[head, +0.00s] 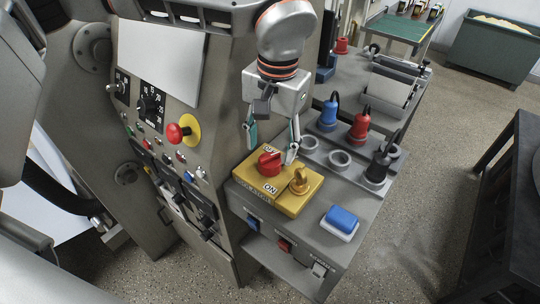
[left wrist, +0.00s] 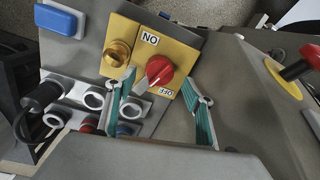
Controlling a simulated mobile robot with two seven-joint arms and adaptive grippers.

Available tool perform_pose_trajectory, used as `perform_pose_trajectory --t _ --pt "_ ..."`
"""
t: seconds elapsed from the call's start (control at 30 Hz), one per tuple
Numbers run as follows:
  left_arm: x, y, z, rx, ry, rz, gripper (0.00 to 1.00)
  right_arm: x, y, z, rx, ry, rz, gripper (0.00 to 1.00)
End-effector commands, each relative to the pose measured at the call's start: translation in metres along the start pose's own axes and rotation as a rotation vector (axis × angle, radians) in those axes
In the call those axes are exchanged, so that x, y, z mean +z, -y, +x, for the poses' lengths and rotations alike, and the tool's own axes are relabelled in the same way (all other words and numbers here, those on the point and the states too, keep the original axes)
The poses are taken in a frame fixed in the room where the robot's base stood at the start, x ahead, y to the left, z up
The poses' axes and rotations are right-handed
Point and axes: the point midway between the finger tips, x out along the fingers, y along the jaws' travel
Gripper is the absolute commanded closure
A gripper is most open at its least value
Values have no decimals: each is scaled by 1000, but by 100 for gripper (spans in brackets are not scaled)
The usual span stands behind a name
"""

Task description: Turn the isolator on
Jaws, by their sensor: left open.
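The isolator is a yellow box (head: 245,197) on the grey side ledge. Its red rotary knob (head: 269,162) sits between an OFF label above it and an ON label (head: 270,188) below it in the head view. A brass-coloured piece (head: 299,181) is beside the knob. My left gripper (head: 271,146) is open and empty, pointing down above the knob. In the left wrist view the red knob (left wrist: 159,70) shows between the two teal fingers of the gripper (left wrist: 159,77). I cannot tell whether the fingers touch it. My right gripper is not in view.
A red mushroom button on a yellow disc (head: 187,131) is on the panel to the left. Blue, red (head: 359,127) and black plugs stand in sockets to the right. A blue-and-white block (head: 340,220) is in front. A dark table (head: 510,200) stands at right.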

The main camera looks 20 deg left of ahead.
Motion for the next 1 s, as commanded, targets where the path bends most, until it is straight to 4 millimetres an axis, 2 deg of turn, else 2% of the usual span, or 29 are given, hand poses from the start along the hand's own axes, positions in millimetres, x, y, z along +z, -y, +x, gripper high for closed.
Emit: perform_pose_trajectory --t 0.1,0.23,0.6,0.67,0.8,0.83,1.0 --pt "1 0 20 1 5 -1 47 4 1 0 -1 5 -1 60" --pt "0 0 32 1 2 -1 47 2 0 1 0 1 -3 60" --pt "0 0 37 2 0 -1 47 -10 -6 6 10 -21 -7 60" --pt "0 0 37 2 0 -1 60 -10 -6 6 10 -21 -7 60" --pt "0 0 37 2 0 -1 97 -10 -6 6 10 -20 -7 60" --pt "0 0 37 2 0 -1 100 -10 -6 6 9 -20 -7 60" --pt "1 0 37 2 0 0 100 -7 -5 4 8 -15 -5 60"
